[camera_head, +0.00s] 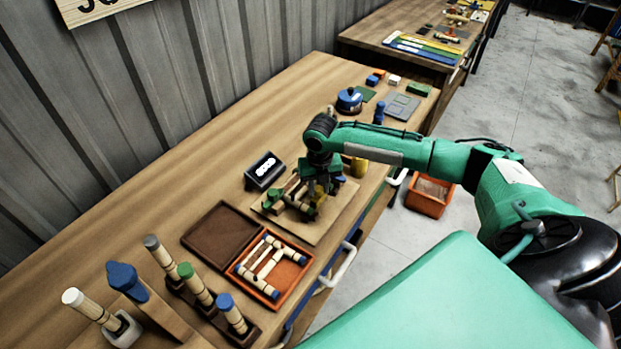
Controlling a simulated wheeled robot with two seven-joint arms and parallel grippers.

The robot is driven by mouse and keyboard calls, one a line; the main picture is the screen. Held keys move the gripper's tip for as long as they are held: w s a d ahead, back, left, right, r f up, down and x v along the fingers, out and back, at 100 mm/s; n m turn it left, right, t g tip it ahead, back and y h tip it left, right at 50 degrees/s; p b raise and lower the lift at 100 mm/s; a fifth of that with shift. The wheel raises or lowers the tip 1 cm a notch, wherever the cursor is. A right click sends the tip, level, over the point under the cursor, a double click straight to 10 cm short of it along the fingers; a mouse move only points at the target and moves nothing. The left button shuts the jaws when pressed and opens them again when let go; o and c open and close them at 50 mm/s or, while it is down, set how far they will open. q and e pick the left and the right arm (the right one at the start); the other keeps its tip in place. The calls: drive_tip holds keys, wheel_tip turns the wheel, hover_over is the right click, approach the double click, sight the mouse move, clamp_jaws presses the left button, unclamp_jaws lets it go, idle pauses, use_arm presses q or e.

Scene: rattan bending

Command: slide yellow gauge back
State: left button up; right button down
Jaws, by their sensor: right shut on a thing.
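My right gripper (318,190) points down over a wooden board (318,230) at the middle of the table. It is shut on the yellow gauge (319,200), a small yellow piece low between its fingers and partly hidden by them. Green blocks (271,200) and pale rattan sticks lie on the board around it. My left gripper is not in view.
A black display (264,171) stands left of the board. Upright rattan handles (195,284) stand at the front left. A blue round device (349,100) is behind. The table's left strip is clear.

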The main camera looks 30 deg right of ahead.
drive_tip(key=s, duration=0.1)
drive_tip(key=s+d+p, duration=0.1)
drive_tip(key=s, duration=0.1)
drive_tip(key=s+d, duration=0.1)
drive_tip(key=shift+s+p, duration=0.35)
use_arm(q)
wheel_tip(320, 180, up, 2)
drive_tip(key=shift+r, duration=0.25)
use_arm(e)
drive_tip(key=shift+w, duration=0.1)
drive_tip(key=c, duration=1.5)
unclamp_jaws()
drive_tip(key=o, duration=0.4)
drive_tip(key=shift+c, duration=0.2)
drive_tip(key=shift+s+d, duration=0.1)
drive_tip(key=shift+s, duration=0.1)
drive_tip(key=shift+w+r, duration=0.1)
